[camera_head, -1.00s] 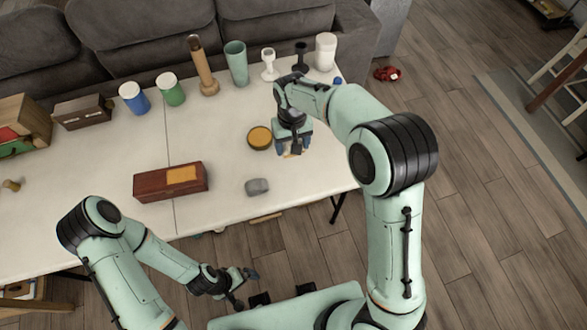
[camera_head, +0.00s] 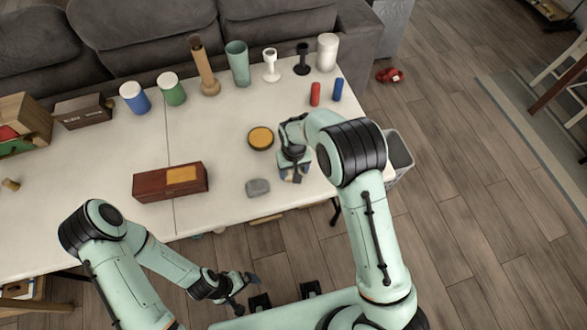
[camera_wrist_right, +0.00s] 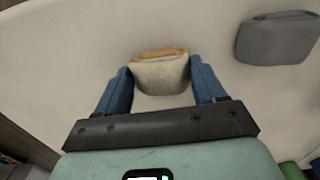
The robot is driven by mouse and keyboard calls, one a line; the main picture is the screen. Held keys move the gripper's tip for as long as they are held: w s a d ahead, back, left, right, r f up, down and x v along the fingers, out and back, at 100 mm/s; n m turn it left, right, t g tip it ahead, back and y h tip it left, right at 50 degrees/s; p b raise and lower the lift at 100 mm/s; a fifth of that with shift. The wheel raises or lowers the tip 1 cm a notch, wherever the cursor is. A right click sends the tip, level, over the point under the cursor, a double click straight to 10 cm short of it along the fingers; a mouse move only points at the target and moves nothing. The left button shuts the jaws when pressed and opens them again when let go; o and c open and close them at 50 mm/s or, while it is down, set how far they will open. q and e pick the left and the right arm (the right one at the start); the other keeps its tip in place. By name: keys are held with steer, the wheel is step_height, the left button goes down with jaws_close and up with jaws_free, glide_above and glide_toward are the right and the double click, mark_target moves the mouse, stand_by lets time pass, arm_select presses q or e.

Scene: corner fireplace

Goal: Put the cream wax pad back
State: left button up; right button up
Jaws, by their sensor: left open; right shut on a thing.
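The cream wax pad (camera_wrist_right: 160,75) is a pale block with a tan-orange strip along its far edge. It sits between the two blue fingers of my right gripper (camera_wrist_right: 162,82), which is shut on it. In the head view my right gripper (camera_head: 292,175) is low over the table's right front part, and the pad is mostly hidden there. I cannot tell whether the pad touches the table. My left gripper (camera_head: 243,287) is open and empty, in front of the table's near edge.
A grey block (camera_head: 258,187) lies left of my right gripper. A round tin with a yellow top (camera_head: 261,138) is behind it. A red-brown box (camera_head: 150,186) stands further left on the white table (camera_head: 215,165). Red (camera_head: 315,94) and blue (camera_head: 338,89) cylinders stand at back right.

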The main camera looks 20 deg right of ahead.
steer(key=shift+f, duration=0.15)
steer(key=o, duration=0.9)
steer(key=shift+o, duration=0.2)
step_height(320, 180, up, 12)
steer(key=shift+r+p, duration=0.25)
steer(key=shift+p, duration=0.05)
